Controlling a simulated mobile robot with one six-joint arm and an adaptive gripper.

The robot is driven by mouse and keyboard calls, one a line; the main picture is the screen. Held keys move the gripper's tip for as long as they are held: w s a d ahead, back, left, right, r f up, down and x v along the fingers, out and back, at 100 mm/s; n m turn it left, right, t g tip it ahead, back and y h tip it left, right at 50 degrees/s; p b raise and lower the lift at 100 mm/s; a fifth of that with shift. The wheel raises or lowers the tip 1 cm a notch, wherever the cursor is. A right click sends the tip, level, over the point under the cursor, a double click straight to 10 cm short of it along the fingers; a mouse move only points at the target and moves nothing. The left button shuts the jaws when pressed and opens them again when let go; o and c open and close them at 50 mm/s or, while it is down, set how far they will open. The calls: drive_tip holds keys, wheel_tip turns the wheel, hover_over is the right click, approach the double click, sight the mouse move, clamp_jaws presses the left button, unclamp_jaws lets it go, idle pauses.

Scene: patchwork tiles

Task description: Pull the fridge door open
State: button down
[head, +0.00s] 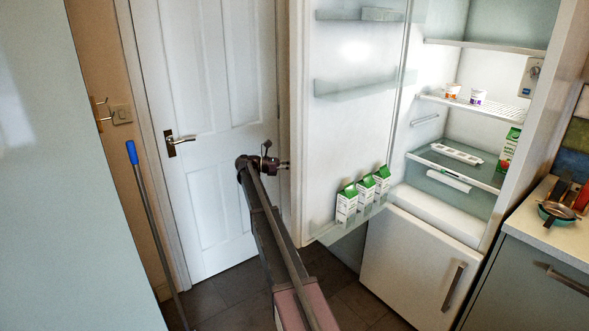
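The white fridge door (352,130) stands wide open in the head view, swung out to the left of the fridge (430,150). Its inner side with shelves faces me. Three green and white cartons (364,194) stand on its lowest shelf. My gripper (285,165) is at the left edge of the door, about mid-height. Its fingers are small and point towards the door edge; I cannot tell whether they touch it or are open. The door's outer side and any handle there are hidden.
A white lower compartment door (412,265) is shut below the fridge. A counter (530,225) with a bowl (556,213) stands at the right. A white room door (215,110) is behind my arm. A blue-handled pole (155,225) leans at the left.

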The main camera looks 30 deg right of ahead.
idle(0.3)
drive_tip(key=shift+c, duration=2.4)
unclamp_jaws()
drive_tip(key=shift+s, duration=0.1)
drive_tip(key=v, duration=0.7)
drive_tip(key=shift+a, duration=0.15)
